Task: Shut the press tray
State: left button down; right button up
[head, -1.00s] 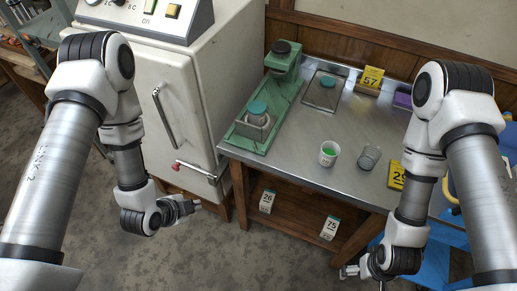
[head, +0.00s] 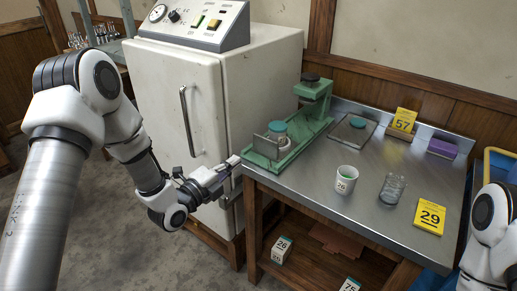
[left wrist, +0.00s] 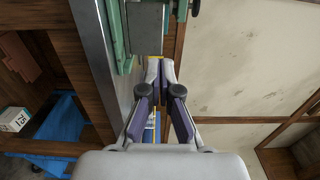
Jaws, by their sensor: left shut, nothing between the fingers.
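The green press (head: 315,105) stands at the table's left back. Its tray, with a grey front plate (head: 266,147), sits out at the near-left end of the green base, clear of the press head. A jar with a teal lid (head: 277,128) stands in the tray. My left gripper (head: 234,161) is shut and empty, just left of the tray's front plate and apart from it in the head view. In the left wrist view, the fingertips (left wrist: 161,66) point at the grey plate (left wrist: 147,28); the gap is hard to judge. My right gripper is out of view.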

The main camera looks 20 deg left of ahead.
aim_at(263, 140)
pick_arm(q)
jog(key=x, duration=1.1)
jog(key=shift+w+f+p, duration=0.15)
jog(key=shift+f+p, duration=0.05)
jog(key=shift+p, duration=0.15)
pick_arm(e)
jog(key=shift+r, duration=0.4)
pick_arm(q)
jog(key=shift+w, duration=0.1)
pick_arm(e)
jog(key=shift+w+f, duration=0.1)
